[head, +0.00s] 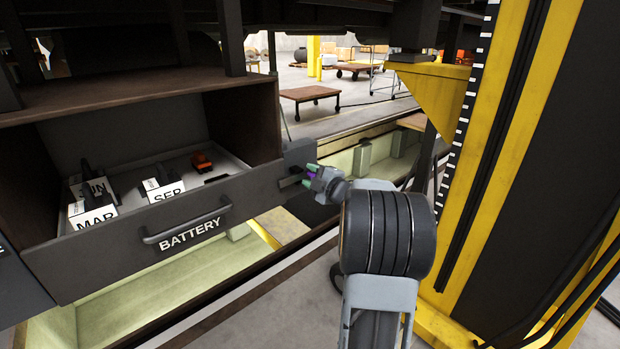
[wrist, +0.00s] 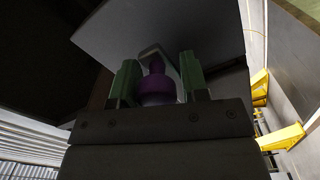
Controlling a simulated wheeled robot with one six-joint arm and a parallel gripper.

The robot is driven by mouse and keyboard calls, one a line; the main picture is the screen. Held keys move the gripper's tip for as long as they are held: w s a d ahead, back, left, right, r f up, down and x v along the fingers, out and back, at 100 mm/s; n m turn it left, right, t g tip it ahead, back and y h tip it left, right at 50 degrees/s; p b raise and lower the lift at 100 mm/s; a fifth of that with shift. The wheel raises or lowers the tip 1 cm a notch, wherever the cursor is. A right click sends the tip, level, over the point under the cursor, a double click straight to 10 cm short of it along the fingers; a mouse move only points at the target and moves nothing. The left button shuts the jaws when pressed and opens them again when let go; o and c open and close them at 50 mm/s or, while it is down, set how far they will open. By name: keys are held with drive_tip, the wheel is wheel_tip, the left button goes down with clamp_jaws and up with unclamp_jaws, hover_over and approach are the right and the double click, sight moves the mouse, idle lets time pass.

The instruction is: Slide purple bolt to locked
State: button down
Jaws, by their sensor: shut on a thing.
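The purple bolt knob (wrist: 156,88) stands between the two green fingers of my gripper (wrist: 158,82) in the wrist view. The fingers are shut on it. Behind the knob is a grey plate (wrist: 215,35) with a lighter bracket around the bolt's far end. In the head view my gripper (head: 309,176) is at the dark latch block (head: 299,155) on the right end of the open battery drawer (head: 130,250). There the bolt is mostly hidden by my gripper, and I cannot tell how far it has slid.
The drawer holds white labelled boxes (head: 163,190) and a small orange-red item (head: 202,161). A drawer handle (head: 186,228) juts forward. A yellow and black lifting column (head: 500,180) stands close on the right. A pit (head: 365,155) lies behind the latch.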

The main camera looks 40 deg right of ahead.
drive_tip(key=shift+a+r, duration=0.15)
drive_tip(key=shift+r, duration=0.1)
drive_tip(key=c, duration=0.8)
unclamp_jaws()
drive_tip(key=shift+a, duration=0.15)
drive_tip(key=shift+f, duration=0.1)
drive_tip(key=shift+s, duration=0.2)
drive_tip(key=s+d+b, duration=0.1)
drive_tip(key=s+b, duration=0.1)
drive_tip(key=s, duration=1.1)
drive_tip(key=shift+s+d, duration=0.15)
drive_tip(key=shift+d, duration=0.1)
